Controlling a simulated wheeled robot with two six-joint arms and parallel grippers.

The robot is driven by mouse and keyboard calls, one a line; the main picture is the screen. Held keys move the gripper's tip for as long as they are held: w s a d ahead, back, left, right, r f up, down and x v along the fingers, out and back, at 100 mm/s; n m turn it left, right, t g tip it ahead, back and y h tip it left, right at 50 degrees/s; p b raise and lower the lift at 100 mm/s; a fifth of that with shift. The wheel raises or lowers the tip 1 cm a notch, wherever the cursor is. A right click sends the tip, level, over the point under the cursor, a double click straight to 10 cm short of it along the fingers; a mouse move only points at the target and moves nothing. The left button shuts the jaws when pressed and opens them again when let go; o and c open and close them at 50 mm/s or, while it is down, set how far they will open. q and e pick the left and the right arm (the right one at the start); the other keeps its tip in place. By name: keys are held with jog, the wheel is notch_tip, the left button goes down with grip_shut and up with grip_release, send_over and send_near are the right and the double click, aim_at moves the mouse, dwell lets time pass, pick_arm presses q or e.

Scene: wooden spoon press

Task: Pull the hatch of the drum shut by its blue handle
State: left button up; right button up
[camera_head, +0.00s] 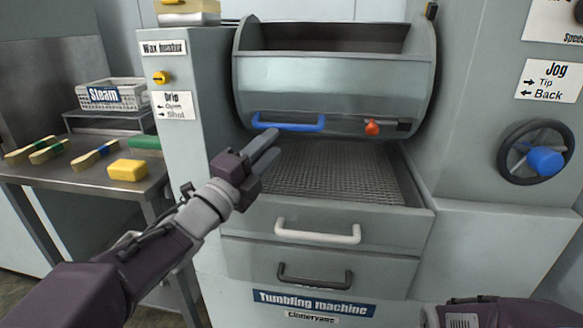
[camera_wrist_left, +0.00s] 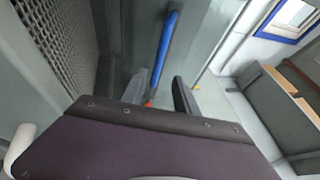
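The grey drum (camera_head: 430,75) has a dark opening at its top, so it stands open. Its curved hatch (camera_head: 330,88) lies below that opening. The blue handle (camera_head: 288,124) runs along the hatch's lower left edge. My left gripper (camera_head: 270,147) is just below and in front of the handle, open and empty, its fingers pointing up toward it. In the left wrist view the blue handle (camera_wrist_left: 167,42) shows beyond the two parted fingers (camera_wrist_left: 162,90), not between them. Part of my right arm shows at the lower right; its gripper is out of view.
A red knob (camera_head: 372,128) sits right of the handle. Below is a mesh tray (camera_head: 330,175) above drawers with a white handle (camera_head: 318,234) and a black one (camera_head: 315,277). A handwheel (camera_head: 520,160) is at right; a steel table (camera_head: 75,178) with brushes is at left.

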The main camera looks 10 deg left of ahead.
aim_at(289, 129)
pick_arm(q)
jog(key=shift+f, duration=0.2)
pick_arm(e)
jog(key=shift+f, duration=0.2)
pick_arm(q)
jog(key=b+x, duration=0.1)
jog(key=x, duration=0.8)
pick_arm(e)
jog(key=shift+f, duration=0.85)
pick_arm(q)
grip_shut()
jog(key=shift+f, duration=0.1)
